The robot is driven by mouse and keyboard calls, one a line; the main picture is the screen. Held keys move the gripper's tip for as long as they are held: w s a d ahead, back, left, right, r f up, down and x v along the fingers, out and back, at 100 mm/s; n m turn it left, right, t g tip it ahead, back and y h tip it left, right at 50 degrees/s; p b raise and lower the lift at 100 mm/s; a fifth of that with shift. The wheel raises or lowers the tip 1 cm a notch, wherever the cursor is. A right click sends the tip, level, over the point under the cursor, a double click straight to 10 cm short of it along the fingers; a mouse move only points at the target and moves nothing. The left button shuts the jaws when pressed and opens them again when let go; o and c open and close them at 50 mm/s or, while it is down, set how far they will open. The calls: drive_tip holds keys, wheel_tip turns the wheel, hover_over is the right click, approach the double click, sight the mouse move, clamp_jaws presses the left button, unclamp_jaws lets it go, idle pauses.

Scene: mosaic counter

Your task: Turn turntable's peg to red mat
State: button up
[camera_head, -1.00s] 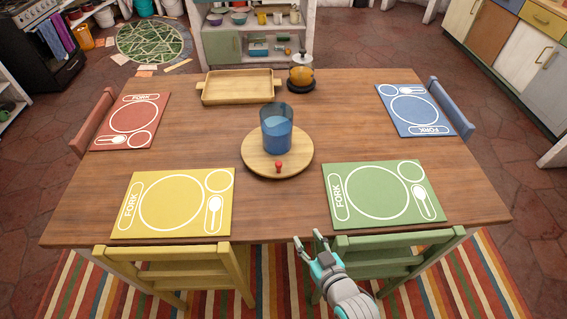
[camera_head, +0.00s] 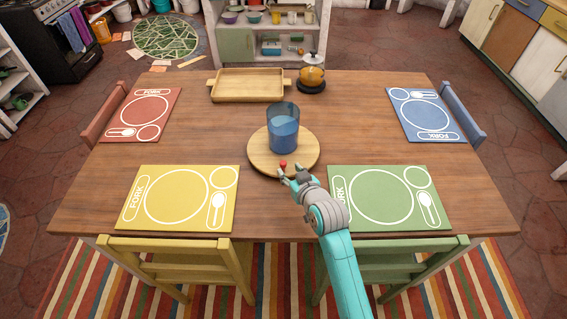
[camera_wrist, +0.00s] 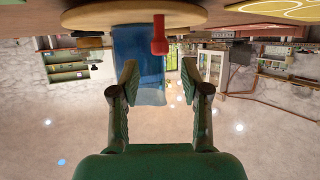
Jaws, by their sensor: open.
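The round wooden turntable (camera_head: 262,158) sits in the middle of the table, with a blue cup of liquid (camera_head: 283,130) standing on it. Its red peg (camera_head: 283,164) is at the turntable's front edge, on the side nearest me. My gripper (camera_head: 289,175) is open just in front of the peg, and I cannot tell whether it touches it. In the wrist view, which looks upside down, the red peg (camera_wrist: 160,38) hangs beyond the gap between my open fingers (camera_wrist: 159,82). The red mat (camera_head: 140,115) lies at the table's left end.
A yellow mat (camera_head: 178,198) lies front left, a green mat (camera_head: 385,197) front right and a blue mat (camera_head: 426,115) at the right end. A wooden tray (camera_head: 247,86) and an orange pot-like item (camera_head: 312,76) stand at the back. Wood between turntable and red mat is bare.

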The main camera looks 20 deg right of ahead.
sight(284, 165)
drive_tip(key=x, duration=0.6)
drive_tip(key=shift+w+f, duration=0.1)
drive_tip(key=shift+w, duration=0.2)
clamp_jaws()
